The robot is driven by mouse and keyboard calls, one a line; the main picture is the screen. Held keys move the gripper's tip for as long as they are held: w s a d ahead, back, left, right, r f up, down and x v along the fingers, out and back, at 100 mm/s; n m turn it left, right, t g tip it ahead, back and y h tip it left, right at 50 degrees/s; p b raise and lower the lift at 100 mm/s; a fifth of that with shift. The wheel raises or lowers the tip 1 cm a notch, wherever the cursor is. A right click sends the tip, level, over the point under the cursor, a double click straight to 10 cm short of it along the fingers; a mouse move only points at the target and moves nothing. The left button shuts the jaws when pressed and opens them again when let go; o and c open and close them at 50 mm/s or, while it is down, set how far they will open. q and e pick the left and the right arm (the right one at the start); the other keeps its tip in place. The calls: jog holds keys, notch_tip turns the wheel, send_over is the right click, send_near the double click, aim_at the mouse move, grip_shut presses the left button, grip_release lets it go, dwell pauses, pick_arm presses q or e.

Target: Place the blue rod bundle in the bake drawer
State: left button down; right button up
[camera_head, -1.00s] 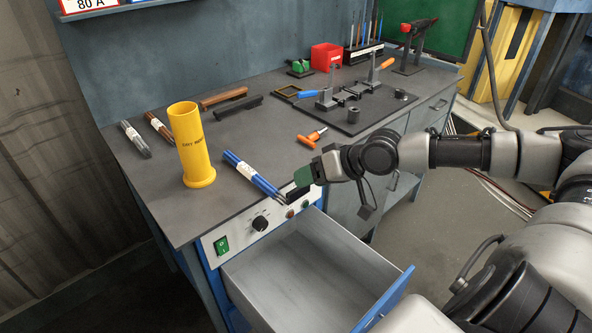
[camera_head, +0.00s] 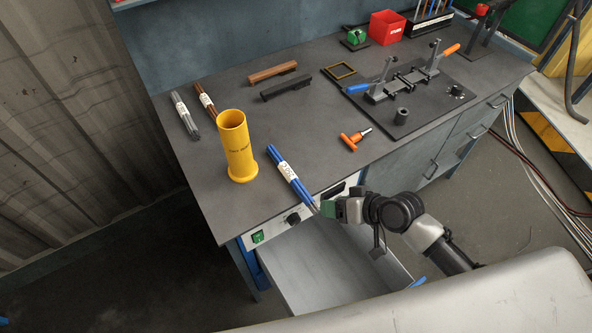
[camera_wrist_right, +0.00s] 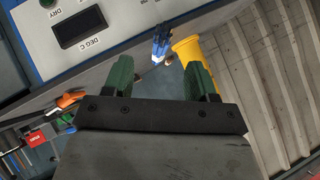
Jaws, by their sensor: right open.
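The blue rod bundle (camera_head: 290,176) lies on the bench top beside the yellow cylinder, with a white label around its middle. Its near end reaches the bench's front edge. My right gripper (camera_head: 328,208) is in front of the bench, close to that near end. In the right wrist view my gripper (camera_wrist_right: 160,80) has its green fingers apart with nothing between them, and the blue bundle (camera_wrist_right: 160,42) shows beyond them. The bake drawer (camera_head: 320,262) below the control panel is pulled open, and its visible floor is bare; my right arm hides part of it. My left gripper is not in view.
A yellow cylinder (camera_head: 237,148) stands left of the blue bundle. Grey rods (camera_head: 185,114) and brown rods (camera_head: 206,102) lie behind it. An orange-handled tool (camera_head: 352,141) lies to the right. The control panel (camera_head: 290,218) is above the drawer.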

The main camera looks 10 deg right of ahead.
aim_at(314, 201)
jog(key=x, duration=0.2)
jog(key=shift+w+a+f, duration=0.1)
jog(key=shift+w+a, duration=0.15)
jog(key=p+x, duration=0.1)
jog(key=x, duration=0.3)
jog(key=shift+w+a+p, duration=0.15)
jog(key=shift+w+p, duration=0.1)
jog(key=shift+p, duration=0.1)
jog(key=shift+w+a, duration=0.2)
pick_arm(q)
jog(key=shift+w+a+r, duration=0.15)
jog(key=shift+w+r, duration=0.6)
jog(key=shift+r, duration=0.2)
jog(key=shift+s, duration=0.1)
pick_arm(e)
jog(key=shift+d, duration=0.1)
jog(key=shift+c, duration=0.3)
jog(key=shift+s, duration=0.1)
jog(key=shift+c, duration=1.3)
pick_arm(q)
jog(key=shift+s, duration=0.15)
pick_arm(e)
grip_shut()
